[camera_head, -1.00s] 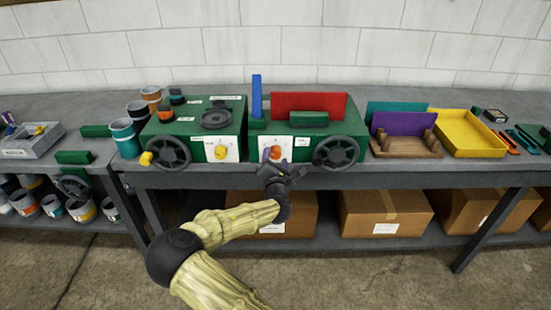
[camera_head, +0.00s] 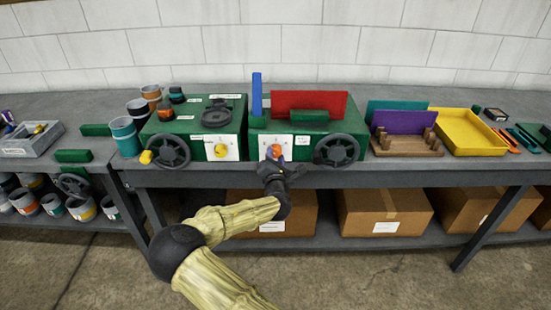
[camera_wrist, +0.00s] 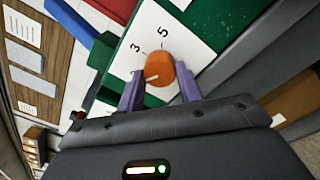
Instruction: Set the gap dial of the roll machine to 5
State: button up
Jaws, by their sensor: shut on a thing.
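The roll machine is a green box (camera_head: 318,127) with a white dial plate on its front. The gap dial is an orange knob (camera_head: 275,151), also seen in the wrist view (camera_wrist: 158,69). The plate (camera_wrist: 183,32) shows the numerals 3 and 5 with tick marks. A pale pointer mark shows on the knob, toward its lower left in the wrist view; which number it indicates I cannot tell. My gripper (camera_head: 274,160) is at the plate, its two purple fingers (camera_wrist: 160,88) shut on the knob from both sides. The other numerals are hidden.
A black handwheel (camera_head: 337,150) sits right of the dial. A second green machine (camera_head: 196,126) with a yellow knob (camera_head: 221,151) stands left. A red sheet (camera_head: 309,104) and a blue upright bar (camera_head: 257,94) rise above the roll machine. Cardboard boxes (camera_head: 384,210) lie below.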

jog(key=m+b, duration=0.3)
jog(key=m, duration=0.4)
jog(key=shift+f, duration=0.1)
jog(key=m+b, duration=0.2)
jog(key=m, duration=0.1)
jog(key=shift+m, duration=0.4)
jog(key=m+b, duration=0.2)
jog(key=m, duration=0.1)
jog(key=shift+m, duration=0.3)
jog(key=m+b, duration=0.3)
jog(key=m, duration=0.2)
jog(key=shift+f+m+b, duration=0.1)
jog(key=shift+m+b, duration=0.2)
jog(key=shift+b, duration=0.1)
jog(key=shift+m+h+b, duration=0.4)
jog(key=shift+m+b, duration=0.95)
jog(key=shift+m, duration=0.65)
jog(key=o, duration=1)
